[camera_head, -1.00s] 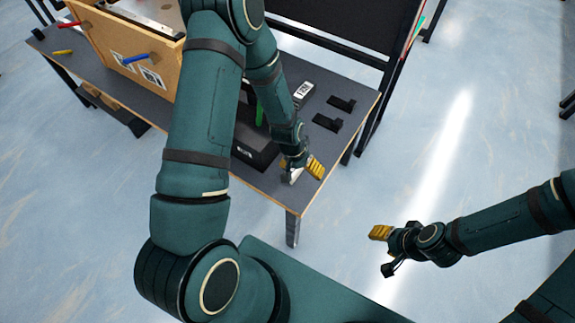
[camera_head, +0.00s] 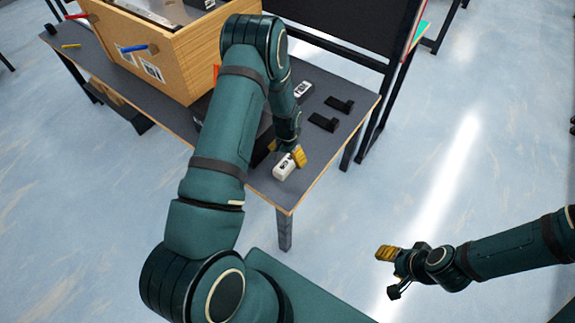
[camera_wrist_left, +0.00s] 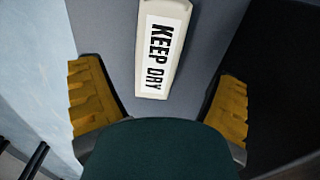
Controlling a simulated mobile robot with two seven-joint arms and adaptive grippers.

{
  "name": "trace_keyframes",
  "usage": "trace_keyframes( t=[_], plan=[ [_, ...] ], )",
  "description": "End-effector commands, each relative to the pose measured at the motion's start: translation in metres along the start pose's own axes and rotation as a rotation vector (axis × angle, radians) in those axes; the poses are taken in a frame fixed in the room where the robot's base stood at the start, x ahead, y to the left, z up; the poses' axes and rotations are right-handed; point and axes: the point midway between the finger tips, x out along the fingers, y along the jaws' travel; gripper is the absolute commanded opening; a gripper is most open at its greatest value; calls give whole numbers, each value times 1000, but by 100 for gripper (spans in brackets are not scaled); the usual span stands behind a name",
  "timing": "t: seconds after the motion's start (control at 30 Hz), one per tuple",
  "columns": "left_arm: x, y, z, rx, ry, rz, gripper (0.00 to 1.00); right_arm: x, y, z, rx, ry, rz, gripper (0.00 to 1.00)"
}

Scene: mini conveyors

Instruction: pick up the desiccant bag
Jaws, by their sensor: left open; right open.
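The desiccant bag (camera_wrist_left: 161,40) is a white packet with a "KEEP DRY" label, lying flat on the grey table in the left wrist view. It lies between and beyond the two yellow finger pads, touching neither. In the head view a white packet (camera_head: 284,168) lies near the table's front right corner, beside my left gripper (camera_head: 297,156). My left gripper is open and empty; it also shows in the left wrist view (camera_wrist_left: 158,105). My right gripper (camera_head: 390,255) is open and empty, off to the right over the floor.
Another white labelled packet (camera_head: 303,89) lies farther back on the table (camera_head: 335,148), with two black brackets (camera_head: 323,122) to its right. A wooden box (camera_head: 190,65) stands at the back left. A dark object fills the right side of the left wrist view.

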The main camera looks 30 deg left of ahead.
Motion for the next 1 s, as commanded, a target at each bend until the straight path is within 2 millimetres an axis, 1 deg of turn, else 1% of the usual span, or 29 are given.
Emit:
trace_keyframes(
  t=[0.17, 0.43, 0.53, 0.7, 0.73, 0.77, 0.8, 0.87, 0.9, 0.93, 1.0],
  plan=[
    [11, 1, 0, 0, -1, 0, 89, 3, 1, 0, 0, 2, 0, 47],
    [49, 3, 0, 0, -1, 1, 89, 13, 5, -2, 0, 7, 1, 47],
    [54, 3, 0, 0, 0, 1, 89, 14, 5, -2, 0, 7, 1, 47],
    [53, 3, 0, 0, 0, 1, 89, 13, 5, -2, 0, 7, 1, 47],
    [53, 3, 0, 0, 0, 1, 85, 13, 5, -2, 0, 8, 1, 47],
    [53, 3, 0, 0, 0, 1, 74, 13, 5, -2, 0, 7, 1, 47],
    [53, 3, 0, 0, 0, 1, 60, 13, 5, -2, 0, 8, 1, 47],
    [53, 3, 0, 0, 0, 0, 39, 13, 5, -2, 0, 7, 1, 47],
    [52, 3, 0, 0, 0, 0, 25, 13, 5, -2, 0, 7, 1, 47],
    [52, 3, 0, 0, 0, 0, 15, 13, 5, -2, 0, 7, 1, 47],
    [52, 3, 0, 0, 0, 0, 15, 13, 5, -2, 0, 7, 1, 47]
  ],
)
